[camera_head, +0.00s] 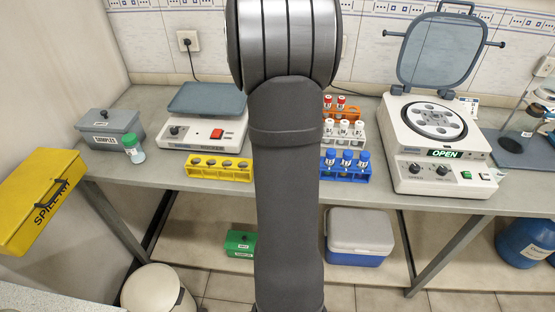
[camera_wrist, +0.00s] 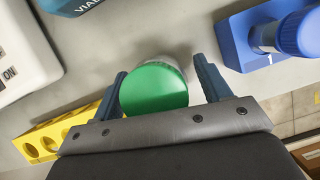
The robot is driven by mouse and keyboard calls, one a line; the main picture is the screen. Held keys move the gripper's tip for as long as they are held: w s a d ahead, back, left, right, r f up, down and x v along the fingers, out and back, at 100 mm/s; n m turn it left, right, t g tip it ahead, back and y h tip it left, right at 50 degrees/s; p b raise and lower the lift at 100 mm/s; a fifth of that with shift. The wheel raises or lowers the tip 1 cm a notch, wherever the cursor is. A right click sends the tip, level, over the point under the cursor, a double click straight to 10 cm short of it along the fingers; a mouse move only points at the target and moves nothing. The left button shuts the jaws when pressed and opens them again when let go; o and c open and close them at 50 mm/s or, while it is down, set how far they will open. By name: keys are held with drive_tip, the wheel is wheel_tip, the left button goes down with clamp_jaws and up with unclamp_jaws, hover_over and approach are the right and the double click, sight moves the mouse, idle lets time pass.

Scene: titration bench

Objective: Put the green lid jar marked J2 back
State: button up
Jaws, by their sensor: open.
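In the wrist view, a jar with a green lid (camera_wrist: 154,88) stands on the bench between the two fingers of my gripper (camera_wrist: 160,66). My gripper is open, with a visible gap to the right finger; the left finger is close to the lid. No marking on this jar is readable. In the head view my arm hides this spot and my gripper. A second green-lidded jar (camera_head: 134,148) stands at the left of the bench, in front of the grey SAMPLES box (camera_head: 109,128). Its label is too small to read.
A yellow rack (camera_head: 219,168) lies left of my arm, also in the wrist view (camera_wrist: 40,142). A blue rack (camera_head: 345,173) with blue-capped tubes is to the right, close in the wrist view (camera_wrist: 240,40). The centrifuge (camera_head: 436,145) stands open-lidded further right.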

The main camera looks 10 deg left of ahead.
drive_tip(key=v, duration=1.2)
drive_tip(key=x, duration=1.2)
drive_tip(key=shift+f, duration=0.1)
drive_tip(key=shift+r, duration=0.2)
